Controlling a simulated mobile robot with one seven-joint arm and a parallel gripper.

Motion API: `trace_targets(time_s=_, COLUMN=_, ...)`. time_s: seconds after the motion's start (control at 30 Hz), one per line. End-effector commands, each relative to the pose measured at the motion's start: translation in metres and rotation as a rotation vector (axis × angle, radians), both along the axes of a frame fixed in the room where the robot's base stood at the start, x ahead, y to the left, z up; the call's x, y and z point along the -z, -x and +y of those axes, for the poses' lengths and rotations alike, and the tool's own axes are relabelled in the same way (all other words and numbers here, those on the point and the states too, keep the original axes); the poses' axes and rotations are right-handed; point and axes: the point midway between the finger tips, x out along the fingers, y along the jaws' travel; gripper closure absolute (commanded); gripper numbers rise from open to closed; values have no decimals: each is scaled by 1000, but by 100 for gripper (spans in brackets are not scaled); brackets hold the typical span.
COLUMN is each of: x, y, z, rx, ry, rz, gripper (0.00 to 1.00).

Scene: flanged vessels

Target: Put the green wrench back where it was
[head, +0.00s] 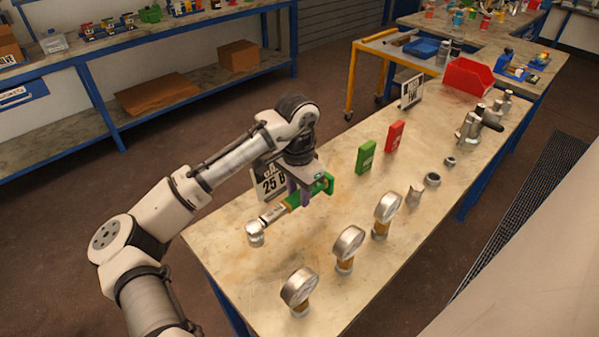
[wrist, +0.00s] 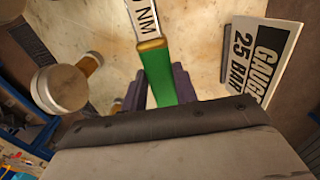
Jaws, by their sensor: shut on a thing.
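The green wrench (head: 273,214) has a green handle, a yellow band and a silver shaft. It lies slantwise over the near left part of the bench, in front of the 25 bar sign. My gripper (head: 303,196) points down and is shut on the green handle. In the wrist view the handle (wrist: 164,72) runs between the dark fingers (wrist: 160,88), and a white label ending in "NM" shows on the shaft. The wrench's silver head end is at a round metal part (head: 255,238); I cannot tell whether they touch.
A white sign (head: 270,183) stands behind the wrench. Three gauges (head: 348,247) stand along the front. A green block (head: 366,157) and a red block (head: 395,137) stand upright further back. Small metal fittings (head: 432,180) and a red bin (head: 468,78) are to the right. Bare bench lies between.

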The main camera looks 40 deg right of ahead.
Motion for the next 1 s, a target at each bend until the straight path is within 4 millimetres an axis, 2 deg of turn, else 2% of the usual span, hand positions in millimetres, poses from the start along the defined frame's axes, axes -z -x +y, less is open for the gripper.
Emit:
trace_targets(time_s=0.67, x=-3, y=0, z=-2, rx=-6, ry=-2, rz=-10, gripper=98)
trace_targets(time_s=1.0, x=33, y=0, z=-1, rx=-6, ry=-3, rz=-9, gripper=98)
